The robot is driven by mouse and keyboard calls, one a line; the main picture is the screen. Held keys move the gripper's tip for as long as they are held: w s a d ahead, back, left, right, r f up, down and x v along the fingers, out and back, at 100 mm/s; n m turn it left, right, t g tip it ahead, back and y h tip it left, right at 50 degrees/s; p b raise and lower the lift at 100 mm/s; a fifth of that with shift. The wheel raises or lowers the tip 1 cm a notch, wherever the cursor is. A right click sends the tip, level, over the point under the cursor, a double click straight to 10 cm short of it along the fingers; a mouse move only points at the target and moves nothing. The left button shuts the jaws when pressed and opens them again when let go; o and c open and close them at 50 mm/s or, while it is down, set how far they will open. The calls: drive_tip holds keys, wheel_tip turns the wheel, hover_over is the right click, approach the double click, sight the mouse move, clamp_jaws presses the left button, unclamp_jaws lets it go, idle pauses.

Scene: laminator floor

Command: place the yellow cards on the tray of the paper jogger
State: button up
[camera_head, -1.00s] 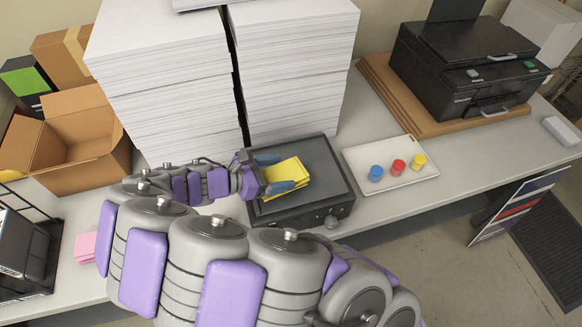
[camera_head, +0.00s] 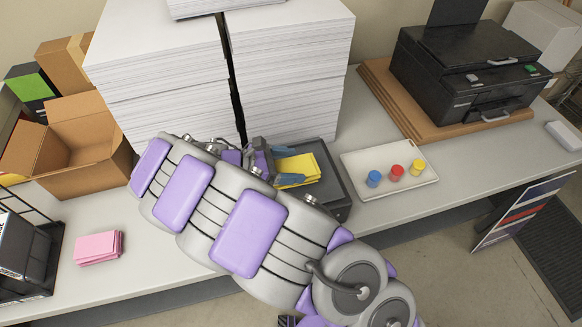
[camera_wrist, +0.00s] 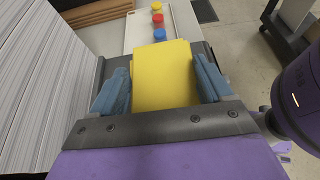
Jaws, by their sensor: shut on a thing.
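The yellow cards (camera_head: 301,168) are a small stack between the blue fingers of my gripper (camera_head: 285,166), which is shut on them. They are over the dark tray of the paper jogger (camera_head: 333,181); I cannot tell whether they touch it. In the wrist view, the yellow cards (camera_wrist: 163,75) fill the space between the two fingertips of my gripper (camera_wrist: 162,84). My arm hides the left and front of the paper jogger in the head view.
Tall white paper stacks (camera_head: 288,75) stand close behind the jogger. A pale tray (camera_head: 405,191) with blue, red and yellow pieces lies to its right. Pink cards (camera_head: 97,248) and an open cardboard box (camera_head: 75,160) are at left. A black printer (camera_head: 470,75) stands at back right.

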sight(286, 167)
drive_tip(key=shift+w+d+f, duration=0.15)
drive_tip(key=shift+w+d, duration=0.05)
drive_tip(key=shift+w, duration=0.85)
drive_tip(key=shift+w+a+f, duration=0.1)
drive_tip(key=shift+a, duration=0.2)
drive_tip(key=f, duration=0.1)
drive_tip(key=a+f+b, duration=0.1)
drive_tip(key=f, duration=0.1)
drive_tip(key=shift+d+f, duration=0.15)
drive_tip(key=shift+f, duration=0.15)
drive_tip(key=shift+d+r, duration=0.15)
drive_tip(key=shift+d, duration=0.35)
drive_tip(key=o, duration=1)
drive_tip(key=shift+d, duration=0.15)
drive_tip(key=shift+o, duration=0.8)
drive_tip(key=shift+a, duration=0.75)
drive_tip(key=p+v, duration=0.1)
drive_tip(key=v, duration=1)
drive_tip(key=shift+a+p, duration=0.3)
drive_tip(key=shift+p, duration=0.1)
drive_tip(key=shift+d+r, duration=0.1)
drive_tip(key=shift+d, duration=0.1)
